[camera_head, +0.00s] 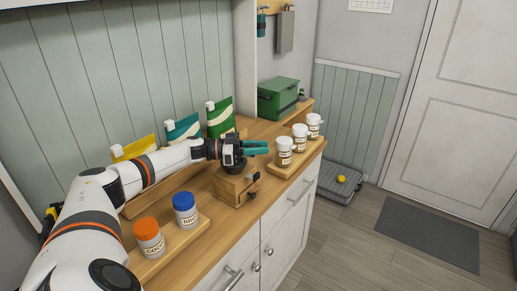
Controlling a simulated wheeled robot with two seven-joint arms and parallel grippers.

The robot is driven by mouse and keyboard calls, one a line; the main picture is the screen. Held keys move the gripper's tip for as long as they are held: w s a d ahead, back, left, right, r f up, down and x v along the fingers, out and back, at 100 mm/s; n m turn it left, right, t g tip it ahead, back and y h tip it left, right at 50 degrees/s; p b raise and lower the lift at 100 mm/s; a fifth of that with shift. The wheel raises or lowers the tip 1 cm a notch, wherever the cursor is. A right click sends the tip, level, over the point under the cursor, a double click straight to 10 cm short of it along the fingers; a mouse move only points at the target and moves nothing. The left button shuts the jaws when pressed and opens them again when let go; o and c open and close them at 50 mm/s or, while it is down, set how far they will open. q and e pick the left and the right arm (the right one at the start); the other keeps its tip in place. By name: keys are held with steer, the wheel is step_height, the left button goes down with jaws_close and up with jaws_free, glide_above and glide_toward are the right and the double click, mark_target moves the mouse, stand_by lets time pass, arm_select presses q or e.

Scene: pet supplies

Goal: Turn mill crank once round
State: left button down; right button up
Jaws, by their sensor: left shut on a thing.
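The mill is a small wooden box (236,184) with a dark knob on its front, standing on the wooden counter (216,236). A dark round top part (233,163) sits on it, partly covered by my left gripper. My left gripper (259,147) reaches over the mill from the left, its teal fingers pointing right. They are close together, shut on the mill crank at the top of the mill. The crank itself is mostly hidden by the gripper, so its exact angle cannot be told. My right gripper is not in view.
Jars with orange (149,237) and blue (185,210) lids stand on a board at front left. White jars (284,152) stand on a board to the right. Coloured pouches (220,119) stand behind; a green box (278,98) is at the back.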

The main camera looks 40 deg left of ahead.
arm_select(q)
steer(key=c, duration=1.1)
jaws_free()
steer(key=shift+c, duration=0.2)
steer(key=b+v, duration=0.3)
steer(key=v, duration=0.7)
steer(key=shift+s+a+f, duration=0.15)
steer(key=shift+s+a, duration=0.55)
steer(key=shift+s, duration=0.05)
